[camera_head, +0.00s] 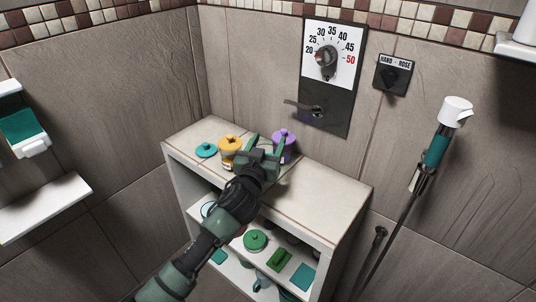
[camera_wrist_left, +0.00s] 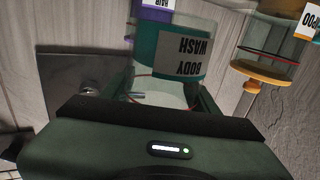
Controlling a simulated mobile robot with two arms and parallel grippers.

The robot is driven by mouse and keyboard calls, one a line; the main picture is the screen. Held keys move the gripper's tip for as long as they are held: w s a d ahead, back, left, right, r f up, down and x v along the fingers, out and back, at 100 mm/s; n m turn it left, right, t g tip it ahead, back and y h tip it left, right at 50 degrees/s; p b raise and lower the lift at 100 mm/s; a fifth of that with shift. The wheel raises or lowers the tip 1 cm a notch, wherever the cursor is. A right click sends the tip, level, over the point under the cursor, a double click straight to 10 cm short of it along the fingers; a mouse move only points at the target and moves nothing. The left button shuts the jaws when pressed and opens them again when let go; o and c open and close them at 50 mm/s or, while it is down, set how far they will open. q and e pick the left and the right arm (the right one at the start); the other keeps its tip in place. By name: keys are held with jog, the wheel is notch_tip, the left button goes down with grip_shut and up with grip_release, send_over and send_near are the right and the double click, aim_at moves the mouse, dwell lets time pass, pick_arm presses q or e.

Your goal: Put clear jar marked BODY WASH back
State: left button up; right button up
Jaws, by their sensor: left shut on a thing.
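The clear jar marked BODY WASH (camera_wrist_left: 172,58) has a teal label and appears upside down in the left wrist view. It sits between the fingers of my left gripper (camera_head: 265,145), which is shut on it. In the head view the gripper is over the white unit's top (camera_head: 290,190), and it mostly hides the jar. I cannot tell whether the jar touches the top. A teal knobbed lid (camera_head: 206,150) is at the unit's back left corner. My right gripper is not in view.
A jar with a yellow lid (camera_head: 231,143) stands left of the gripper, and one with a purple lid (camera_head: 283,135) stands just right. The unit's top is clear towards the front right. Lower shelves hold green and teal items, including a green lid (camera_head: 255,240). A tap panel (camera_head: 328,75) is behind.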

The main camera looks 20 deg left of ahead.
pick_arm(q)
jog(key=shift+f+b, duration=0.35)
jog(key=shift+f, duration=1.8)
jog(key=shift+f, duration=0.1)
jog(key=shift+f+b, duration=0.2)
jog(key=shift+b, duration=0.1)
jog(key=o, duration=1.6)
jog(key=shift+r+p, duration=0.3)
jog(key=shift+s+f, duration=0.1)
jog(key=shift+s, duration=0.25)
jog(key=s, duration=0.7)
jog(key=s+b, duration=0.1)
jog(key=s, duration=0.3)
jog(key=shift+s+d, duration=0.25)
